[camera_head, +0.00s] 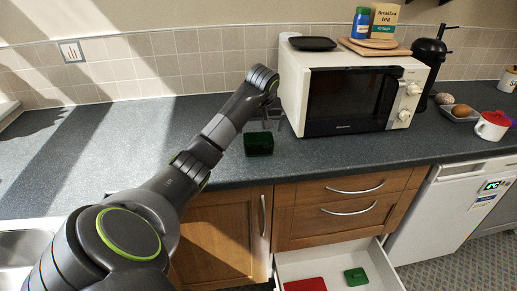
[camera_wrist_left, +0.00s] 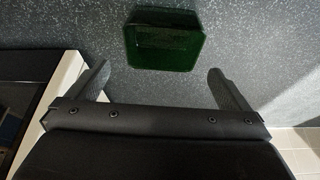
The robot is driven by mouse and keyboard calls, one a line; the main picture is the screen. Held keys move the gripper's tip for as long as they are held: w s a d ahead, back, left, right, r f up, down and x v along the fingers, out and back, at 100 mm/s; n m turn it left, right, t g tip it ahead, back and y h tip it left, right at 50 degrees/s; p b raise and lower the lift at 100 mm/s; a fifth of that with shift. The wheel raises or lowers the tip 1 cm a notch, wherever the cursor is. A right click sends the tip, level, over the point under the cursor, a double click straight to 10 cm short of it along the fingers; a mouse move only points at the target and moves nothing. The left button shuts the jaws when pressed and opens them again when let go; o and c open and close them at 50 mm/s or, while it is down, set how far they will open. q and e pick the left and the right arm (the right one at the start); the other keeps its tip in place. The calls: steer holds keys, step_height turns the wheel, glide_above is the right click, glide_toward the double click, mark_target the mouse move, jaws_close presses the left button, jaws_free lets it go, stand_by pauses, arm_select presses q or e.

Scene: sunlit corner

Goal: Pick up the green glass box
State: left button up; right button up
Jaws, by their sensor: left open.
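The green glass box (camera_head: 258,144) is dark green and stands on the grey counter, in front of and left of the microwave. In the left wrist view the box (camera_wrist_left: 164,40) lies beyond the fingertips, roughly centred between them. My left gripper (camera_head: 262,122) is open and empty, above and just behind the box in the head view. Its two fingers are spread apart in the left wrist view (camera_wrist_left: 160,80), and neither seems to touch the box. My right gripper is not in view.
A white microwave (camera_head: 295,90) stands close to the right of my left gripper. Below the counter (camera_head: 110,140) an open drawer (camera_head: 330,264) holds a red item (camera_head: 305,285) and a green item (camera_head: 356,277). The counter to the left is clear.

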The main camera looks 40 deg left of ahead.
mark_target(258, 140)
arm_select(q)
steer(key=shift+x, duration=0.95)
steer(key=shift+a+f+p, duration=0.15)
steer(key=shift+f+p, duration=0.3)
steer(key=shift+f, duration=0.05)
steer(key=x, duration=0.1)
steer(key=p+x, duration=0.1)
steer(key=x, duration=0.1)
steer(key=shift+s+f, duration=0.15)
steer(key=shift+f, duration=0.25)
steer(key=shift+a+f, duration=0.1)
steer(key=shift+f, duration=0.3)
steer(key=c, duration=0.9)
steer(key=shift+o, duration=0.2)
step_height(258, 140, up, 10)
steer(key=b, duration=0.2)
